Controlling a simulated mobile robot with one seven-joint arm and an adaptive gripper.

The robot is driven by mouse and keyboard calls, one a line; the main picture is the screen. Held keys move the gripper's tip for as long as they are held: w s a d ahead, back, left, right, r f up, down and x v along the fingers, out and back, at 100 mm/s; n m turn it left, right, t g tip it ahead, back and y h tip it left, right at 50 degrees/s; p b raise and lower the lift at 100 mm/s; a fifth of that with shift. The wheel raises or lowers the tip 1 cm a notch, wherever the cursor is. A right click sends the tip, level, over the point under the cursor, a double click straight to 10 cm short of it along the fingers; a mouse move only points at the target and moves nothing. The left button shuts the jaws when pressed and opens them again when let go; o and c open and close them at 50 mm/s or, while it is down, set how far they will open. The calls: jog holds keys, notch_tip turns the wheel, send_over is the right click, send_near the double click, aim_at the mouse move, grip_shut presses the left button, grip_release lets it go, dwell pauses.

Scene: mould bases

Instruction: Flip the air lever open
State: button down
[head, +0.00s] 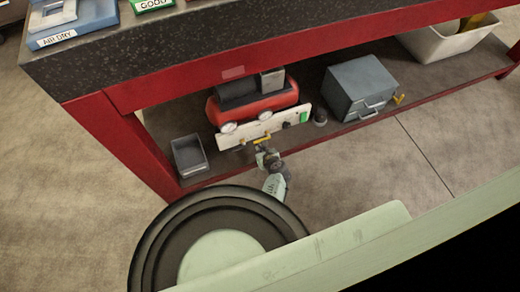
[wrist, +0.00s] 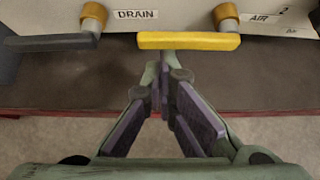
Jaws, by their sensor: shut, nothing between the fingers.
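The air lever (wrist: 188,41) is a yellow bar in the wrist view. It lies level, reaching left from a brass valve (wrist: 227,15) beside the AIR label (wrist: 259,17). In the head view the yellow lever (head: 262,141) shows small at the front of the white panel (head: 235,138). My gripper (wrist: 164,68) is shut and empty, its fingers converging just below the lever's left half. I cannot tell whether the tips touch it. In the head view my gripper (head: 264,153) is just in front of the panel.
A dark grey lever (wrist: 47,42) sits left, by the DRAIN label (wrist: 136,14). The red compressor (head: 255,103) stands on the lower shelf under the dark worktop (head: 200,40). A grey bin (head: 190,155) is left, a grey drawer box (head: 360,85) right. Open floor lies in front.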

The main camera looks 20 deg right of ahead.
jog(key=shift+r+m+y+p, duration=0.3)
jog(key=shift+r+y+p, duration=0.1)
jog(key=shift+p, duration=0.1)
dwell(0.3)
jog(key=r+m+y, duration=0.1)
jog(key=y, duration=0.1)
jog(key=r+m+y+p, duration=0.1)
jog(key=r+m+y, duration=0.1)
jog(key=shift+w+d, duration=0.1)
jog(key=shift+d, duration=0.1)
jog(key=r+m+y+b, duration=0.1)
jog(key=b, duration=0.1)
jog(key=d+r+m+t+y+b, duration=0.1)
jog(key=m+y+b, duration=0.1)
jog(key=d+r+m+t+y+b, duration=0.1)
jog(key=y+b, duration=0.1)
jog(key=shift+d+m, duration=0.1)
jog(key=shift+m, duration=0.2)
jog(key=p, duration=0.1)
send_near(256, 143)
jog(key=s+r, duration=0.2)
jog(key=r, duration=0.1)
jog(key=shift+s+a+r, duration=0.2)
jog(key=shift+s, duration=0.15)
